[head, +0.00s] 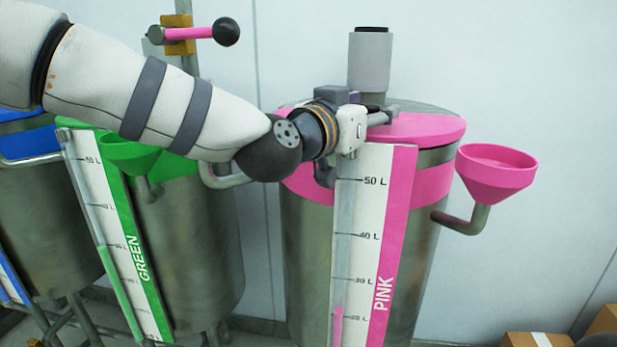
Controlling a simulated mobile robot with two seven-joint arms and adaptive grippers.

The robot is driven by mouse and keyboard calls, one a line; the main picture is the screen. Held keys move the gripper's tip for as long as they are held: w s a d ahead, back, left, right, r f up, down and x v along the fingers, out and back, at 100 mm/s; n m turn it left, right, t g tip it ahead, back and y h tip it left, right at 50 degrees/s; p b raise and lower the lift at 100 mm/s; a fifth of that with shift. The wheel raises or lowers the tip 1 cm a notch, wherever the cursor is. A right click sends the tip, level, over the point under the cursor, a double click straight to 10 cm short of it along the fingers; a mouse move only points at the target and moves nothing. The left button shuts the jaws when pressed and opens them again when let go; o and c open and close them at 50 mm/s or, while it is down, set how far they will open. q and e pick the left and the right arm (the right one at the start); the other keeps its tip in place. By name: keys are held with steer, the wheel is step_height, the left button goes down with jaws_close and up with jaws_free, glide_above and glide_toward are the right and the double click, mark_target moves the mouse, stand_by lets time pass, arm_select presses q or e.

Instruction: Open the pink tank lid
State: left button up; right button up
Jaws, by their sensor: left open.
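The pink tank (300,255) is a steel drum with a pink band and a scale strip marked PINK (384,285). Its pink lid (430,130) lies flat on top, at the front half of the drum's top, and looks closed. My left gripper (385,113) is open at the lid's front left part, by the upper end of the scale strip. The arm and wrist hide the left part of the lid. I cannot tell whether the fingers touch the lid or its handle. My right gripper is not in view.
A grey cylinder (369,62) rises behind the lid. A pink funnel (495,170) sticks out to the right on a pipe. The green tank (195,240) with its green funnel (130,152) stands left. A pink lever with a black knob (226,32) is above. Boxes (537,339) lie bottom right.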

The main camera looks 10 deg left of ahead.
arm_select(q)
steer(key=shift+s+a+f, duration=0.2)
steer(key=shift+s+a, duration=0.3)
steer(key=shift+a, duration=0.35)
steer(key=r, duration=0.1)
glide_above(342, 174)
steer(key=w, duration=0.2)
steer(key=p+v, duration=0.2)
steer(key=v, duration=0.3)
steer(key=shift+n+g+y, duration=0.3)
steer(key=shift+g+y, duration=0.1)
steer(key=shift+g, duration=0.3)
steer(key=f, duration=0.2)
steer(key=f+p, duration=0.1)
steer(key=f, duration=0.1)
steer(key=f+p, duration=0.1)
steer(key=f, duration=0.1)
steer(key=shift+s+d+f, duration=0.15)
steer(key=shift+s+d, duration=0.1)
steer(key=shift+d, duration=0.1)
steer(key=shift+f, duration=0.6)
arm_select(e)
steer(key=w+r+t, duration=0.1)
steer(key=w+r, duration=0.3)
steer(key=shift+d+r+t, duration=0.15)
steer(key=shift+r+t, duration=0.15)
